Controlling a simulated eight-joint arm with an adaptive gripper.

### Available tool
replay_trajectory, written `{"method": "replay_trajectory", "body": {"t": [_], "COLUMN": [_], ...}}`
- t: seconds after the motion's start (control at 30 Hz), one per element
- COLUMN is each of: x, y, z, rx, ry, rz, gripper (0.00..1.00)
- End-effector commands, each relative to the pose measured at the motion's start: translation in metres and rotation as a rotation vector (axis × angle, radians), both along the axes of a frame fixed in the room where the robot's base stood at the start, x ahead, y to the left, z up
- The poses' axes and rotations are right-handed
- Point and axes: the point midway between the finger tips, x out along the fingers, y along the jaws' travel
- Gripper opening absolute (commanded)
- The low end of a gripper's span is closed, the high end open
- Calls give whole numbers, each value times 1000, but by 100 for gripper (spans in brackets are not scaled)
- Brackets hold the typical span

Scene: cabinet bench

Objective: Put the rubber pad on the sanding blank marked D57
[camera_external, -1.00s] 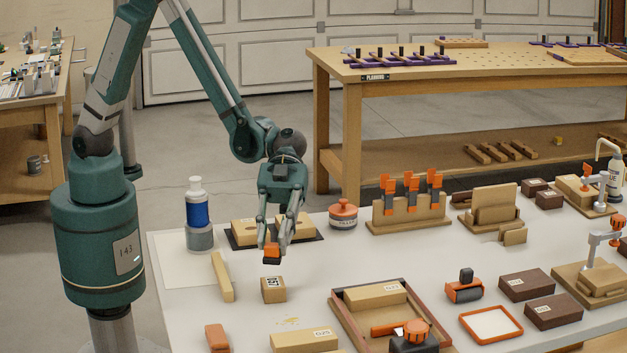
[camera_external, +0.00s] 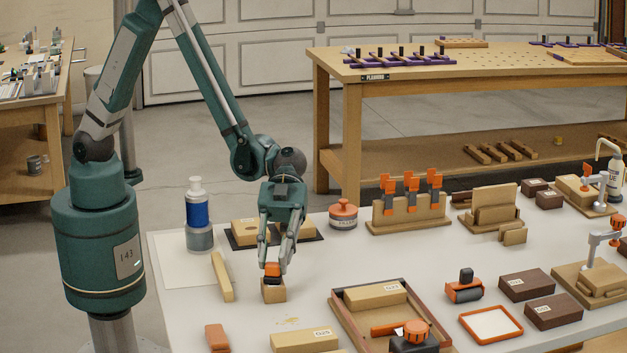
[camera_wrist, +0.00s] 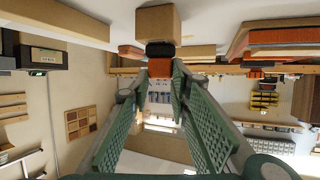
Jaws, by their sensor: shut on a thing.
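My gripper (camera_external: 273,265) is shut on the rubber pad (camera_external: 272,271), a small orange block with a black face underneath. The pad is at the top of a small tan wooden block (camera_external: 273,292) on the white bench. In the wrist view the pad (camera_wrist: 160,68) sits between my fingertips, its black side against or very near the tan block (camera_wrist: 158,23); I cannot tell if they touch. The block's marking is hidden now. Another tan blank (camera_external: 305,341), labelled with what looks like D25, lies at the front.
A tan strip (camera_external: 222,277) lies just left of the block. A blue-labelled bottle (camera_external: 198,219) and a dark mat with tan blocks (camera_external: 245,231) stand behind. A framed tray (camera_external: 346,314) with a labelled tan blank (camera_external: 376,296) is to the right. An orange block (camera_external: 216,337) lies in front.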

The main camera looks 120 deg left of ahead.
Motion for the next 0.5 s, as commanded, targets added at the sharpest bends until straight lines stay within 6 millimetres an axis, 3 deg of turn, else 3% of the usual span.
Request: {"method": "replay_trajectory", "body": {"t": [0.37,0.4,0.5], "x": [0,0,0], "y": [0,0,0], "z": [-2,-3,-2], "rx": [0,0,0], "ry": [0,0,0], "rz": [0,0,0], "gripper": [8,21,34]}}
